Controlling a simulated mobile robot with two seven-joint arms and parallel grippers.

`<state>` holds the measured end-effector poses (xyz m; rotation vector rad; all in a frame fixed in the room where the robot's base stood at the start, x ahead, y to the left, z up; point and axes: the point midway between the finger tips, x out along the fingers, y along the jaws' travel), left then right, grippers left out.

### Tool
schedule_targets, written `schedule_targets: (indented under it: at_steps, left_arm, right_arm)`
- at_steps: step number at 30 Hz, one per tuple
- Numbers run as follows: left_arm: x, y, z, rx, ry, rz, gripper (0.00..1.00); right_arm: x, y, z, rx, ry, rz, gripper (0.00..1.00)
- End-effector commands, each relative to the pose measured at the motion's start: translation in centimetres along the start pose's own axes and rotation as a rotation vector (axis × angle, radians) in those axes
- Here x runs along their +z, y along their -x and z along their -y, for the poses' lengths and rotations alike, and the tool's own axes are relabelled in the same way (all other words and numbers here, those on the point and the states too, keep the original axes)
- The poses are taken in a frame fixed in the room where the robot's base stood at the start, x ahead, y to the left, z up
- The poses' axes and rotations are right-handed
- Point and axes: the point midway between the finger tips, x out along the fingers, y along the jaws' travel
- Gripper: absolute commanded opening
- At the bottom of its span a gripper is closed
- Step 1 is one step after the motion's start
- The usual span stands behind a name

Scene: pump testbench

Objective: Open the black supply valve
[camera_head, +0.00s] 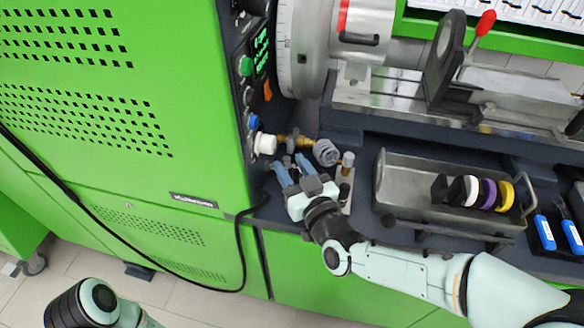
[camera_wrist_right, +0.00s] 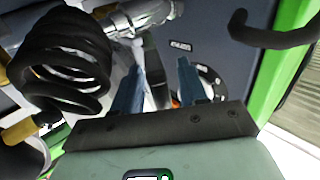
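My right gripper (camera_head: 286,162) is at the pipe fittings beside the green cabinet's lower right corner. Its two blue fingers are spread apart. In the right wrist view the fingers (camera_wrist_right: 160,68) also stand apart, with a narrow silvery and dark part showing between or behind them; whether they touch it cannot be told. I cannot clearly make out the black supply valve; it may be hidden by the gripper. A brass and grey pipe fitting (camera_head: 298,141) lies just beyond the fingertips. Only a joint of my left arm shows at the lower left; its gripper is out of view.
A grey gauge-like part (camera_head: 326,152) and a white knob (camera_head: 265,143) are close to the gripper. A black coil (camera_wrist_right: 62,62) and a curved black hose (camera_wrist_right: 272,36) flank the fingers. A metal tray (camera_head: 408,200) with coloured rings stands to the right.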

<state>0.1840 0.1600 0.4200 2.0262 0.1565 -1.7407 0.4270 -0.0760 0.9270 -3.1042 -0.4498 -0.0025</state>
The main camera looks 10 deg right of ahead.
Motion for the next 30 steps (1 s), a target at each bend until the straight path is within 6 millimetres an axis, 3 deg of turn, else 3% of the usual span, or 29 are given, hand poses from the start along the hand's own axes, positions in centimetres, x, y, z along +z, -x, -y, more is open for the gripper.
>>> schedule_targets:
  at_steps: [7,11,20,28,30]
  left_arm:
    - [0.1,0.0,0.0,0.0,0.0,0.001,0.43]
    - [0.1,0.1,0.0,0.0,0.0,0.004,0.43]
    - [0.8,0.6,-0.2,0.001,-0.002,0.022,0.43]
    - [-1.7,-4.4,2.6,-0.034,0.023,-0.042,0.43]
    - [-0.7,-5.1,3.4,-0.049,0.033,-0.011,0.43]
  right_arm:
    - [0.1,0.2,0.1,-0.002,0.001,0.002,0.42]
    - [0.0,1.4,0.0,-0.002,0.001,0.002,0.42]
    - [-0.1,8.2,0.0,0.0,0.002,-0.001,0.42]
    - [0.5,10.8,-0.1,0.001,0.0,-0.005,0.42]
    - [0.4,11.2,-0.1,0.001,0.0,-0.002,0.42]
